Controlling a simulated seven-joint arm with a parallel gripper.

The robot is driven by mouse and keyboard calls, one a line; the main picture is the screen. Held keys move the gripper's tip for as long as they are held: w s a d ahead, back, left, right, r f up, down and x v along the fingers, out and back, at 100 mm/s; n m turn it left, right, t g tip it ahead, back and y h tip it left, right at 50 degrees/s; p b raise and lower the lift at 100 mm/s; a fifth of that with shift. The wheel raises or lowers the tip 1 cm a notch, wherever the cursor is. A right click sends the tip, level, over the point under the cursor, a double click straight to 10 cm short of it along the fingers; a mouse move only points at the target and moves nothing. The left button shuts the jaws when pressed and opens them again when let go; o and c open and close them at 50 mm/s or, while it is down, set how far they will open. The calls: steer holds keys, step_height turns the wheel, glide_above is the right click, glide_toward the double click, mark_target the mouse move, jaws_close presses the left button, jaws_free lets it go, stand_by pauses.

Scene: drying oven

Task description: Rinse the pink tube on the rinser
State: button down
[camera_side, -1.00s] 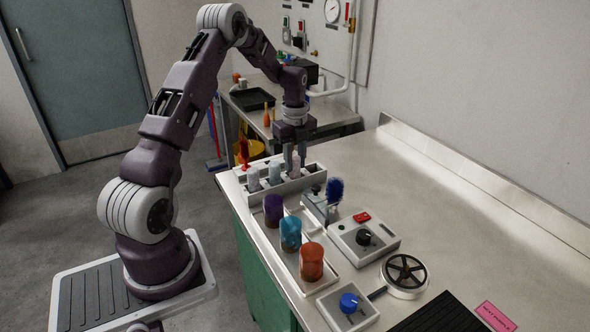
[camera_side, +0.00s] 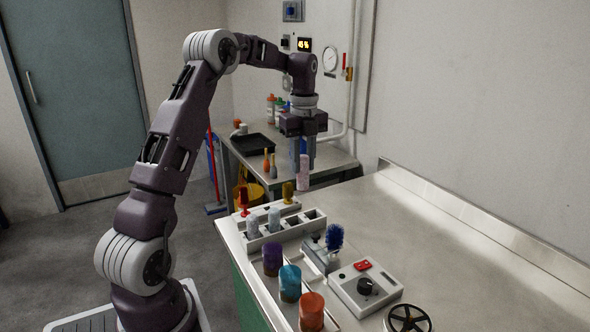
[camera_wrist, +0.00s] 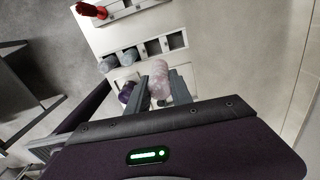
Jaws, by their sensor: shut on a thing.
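My gripper (camera_side: 303,158) is shut on the pink tube (camera_side: 303,176), a pale pink cylinder. It holds the tube roughly upright in the air, above the white rack (camera_side: 290,236). In the wrist view the tube (camera_wrist: 159,80) is between the two fingers (camera_wrist: 160,92). The rack has two pale blue-grey tubes (camera_side: 274,219) at its left end and empty square slots at its right. A small device (camera_side: 317,252) with a blue brush (camera_side: 334,236) stands in front of the rack; I cannot tell whether it is the rinser.
Purple (camera_side: 272,258), teal (camera_side: 290,283) and orange (camera_side: 311,312) cups stand along the front left. A grey box with a black knob (camera_side: 366,285) is at right. A second rack behind holds a red item (camera_side: 243,198) and a yellow one (camera_side: 288,190). The right bench (camera_side: 430,235) is clear.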

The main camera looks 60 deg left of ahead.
steer(key=w+d+m, duration=0.3)
steer(key=d, duration=0.7)
steer(key=w+d+m, duration=0.3)
steer(key=d, duration=0.7)
steer(key=s+d+m, duration=0.3)
steer(key=d+m, duration=0.2)
steer(key=d, duration=1.3)
steer(key=shift+s+d+f, duration=0.1)
steer(key=shift+d+f, duration=0.05)
steer(key=shift+f, duration=4.85)
steer(key=shift+f, duration=0.1)
steer(key=shift+f, duration=0.9)
